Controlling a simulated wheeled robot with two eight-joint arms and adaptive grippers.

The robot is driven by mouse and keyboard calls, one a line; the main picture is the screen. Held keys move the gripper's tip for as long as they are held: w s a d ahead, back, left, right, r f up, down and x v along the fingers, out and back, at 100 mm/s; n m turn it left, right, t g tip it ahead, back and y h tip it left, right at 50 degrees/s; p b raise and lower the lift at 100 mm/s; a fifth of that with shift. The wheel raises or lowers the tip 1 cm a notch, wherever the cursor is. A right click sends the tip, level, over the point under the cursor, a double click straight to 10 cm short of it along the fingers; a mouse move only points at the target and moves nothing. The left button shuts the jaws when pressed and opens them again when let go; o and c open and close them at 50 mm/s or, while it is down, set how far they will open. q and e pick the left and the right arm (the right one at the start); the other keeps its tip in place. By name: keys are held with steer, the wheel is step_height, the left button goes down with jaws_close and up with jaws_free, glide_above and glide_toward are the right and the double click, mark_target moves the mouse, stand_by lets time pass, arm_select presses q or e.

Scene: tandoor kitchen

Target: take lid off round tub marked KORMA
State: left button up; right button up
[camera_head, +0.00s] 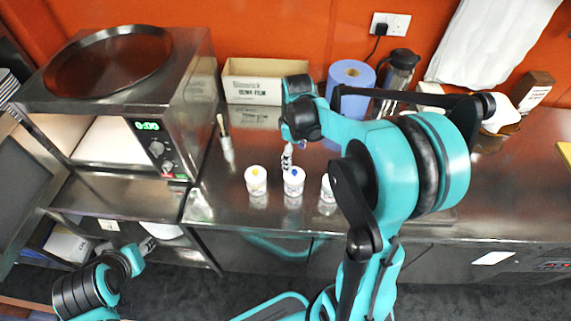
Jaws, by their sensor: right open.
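Three small round white tubs stand in a row on the steel counter: a tub with a yellow spot on its lid (256,181), a tub with a blue spot on its lid (293,182) and a third tub (327,190), partly hidden by my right arm. Their labels are too small to read, so I cannot tell which is KORMA. My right gripper (287,157) points down just behind the blue-spotted tub, open and seemingly empty. My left gripper (147,245) is low at the left, in front of the counter and away from the tubs; its jaws are too small to read.
A steel oven (120,90) stands at the left, with a brush (226,145) beside it. A cardboard box (262,82), a blue paper roll (350,78) and a dark flask (398,72) line the back wall. The counter around the tubs' left side is clear.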

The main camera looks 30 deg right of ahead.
mark_target(294, 171)
steer(key=f, duration=0.2)
steer(key=f+b, duration=0.1)
steer(key=f, duration=0.1)
steer(key=s+f, duration=0.1)
steer(key=f, duration=0.1)
steer(key=shift+a+f+b, duration=0.2)
steer(key=shift+f+b, duration=0.05)
steer(key=shift+b, duration=0.15)
steer(key=shift+r, duration=0.1)
steer(key=c, duration=1.7)
steer(key=shift+c, duration=0.6)
